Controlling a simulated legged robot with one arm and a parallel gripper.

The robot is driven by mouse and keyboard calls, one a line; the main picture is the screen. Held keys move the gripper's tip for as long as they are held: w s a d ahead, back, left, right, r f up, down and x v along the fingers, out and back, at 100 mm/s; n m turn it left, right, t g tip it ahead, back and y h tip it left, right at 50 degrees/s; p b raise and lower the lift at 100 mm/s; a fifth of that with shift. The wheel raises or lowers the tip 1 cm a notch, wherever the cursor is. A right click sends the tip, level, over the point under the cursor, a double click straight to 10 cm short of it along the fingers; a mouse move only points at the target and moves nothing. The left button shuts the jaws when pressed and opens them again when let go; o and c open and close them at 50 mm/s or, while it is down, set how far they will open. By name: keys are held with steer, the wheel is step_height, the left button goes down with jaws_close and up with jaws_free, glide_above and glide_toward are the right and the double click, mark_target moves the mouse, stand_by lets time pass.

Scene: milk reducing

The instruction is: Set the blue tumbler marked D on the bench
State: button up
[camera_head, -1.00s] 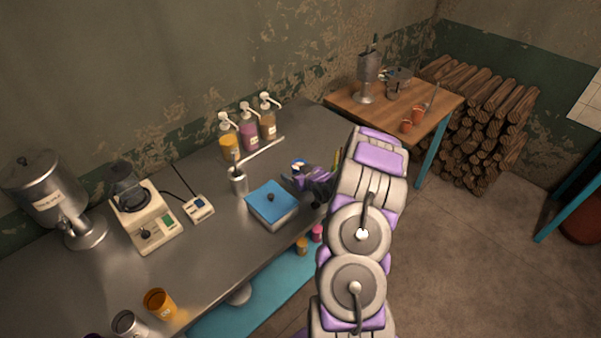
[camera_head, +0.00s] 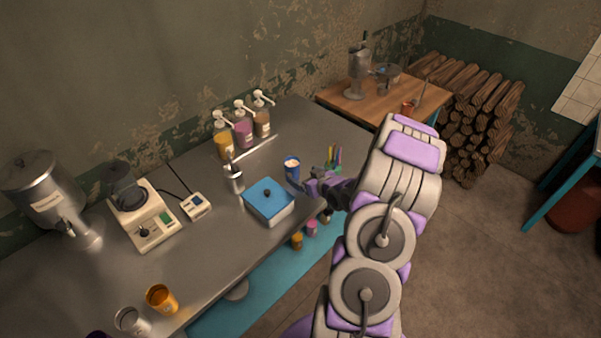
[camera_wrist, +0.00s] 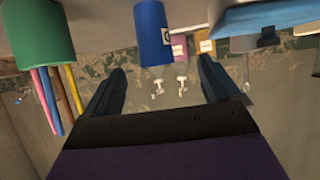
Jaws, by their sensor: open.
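The blue tumbler (camera_head: 292,168) stands upright on the metal bench (camera_head: 200,247), to the right of a blue-lidded box. In the wrist view the tumbler (camera_wrist: 152,35) appears upside down, with part of a pale label at its edge. It lies beyond and between my fingertips, apart from them. My gripper (camera_head: 312,184) is open and empty just to the right of the tumbler. Both dark fingers of my gripper (camera_wrist: 160,85) show spread apart in the wrist view.
The blue-lidded box (camera_head: 268,200) stands close to the tumbler's left. A green cup with coloured sticks (camera_wrist: 40,35) is near my gripper. Pump bottles (camera_head: 243,133) line the back wall.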

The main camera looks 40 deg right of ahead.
steer(key=s+a+r+n+g, duration=0.1)
steer(key=s+a+r+g, duration=0.25)
steer(key=a+r, duration=0.3)
steer(key=s+a+r+g, duration=0.2)
steer(key=a+r+g, duration=0.25)
steer(key=a, duration=0.35)
steer(key=s+a+r+g, duration=0.3)
steer(key=s+a+r, duration=0.2)
steer(key=s+a, duration=0.4)
steer(key=s+a+r+g+y, duration=0.1)
steer(key=s+a+r+g, duration=0.2)
steer(key=s, duration=1.5)
steer(key=a+r, duration=0.3)
steer(key=a, duration=0.4)
steer(key=shift+s+a+g, duration=0.15)
steer(key=shift+g, duration=0.15)
steer(key=shift+a, duration=0.15)
steer(key=shift+a+f, duration=0.1)
steer(key=shift+a, duration=0.2)
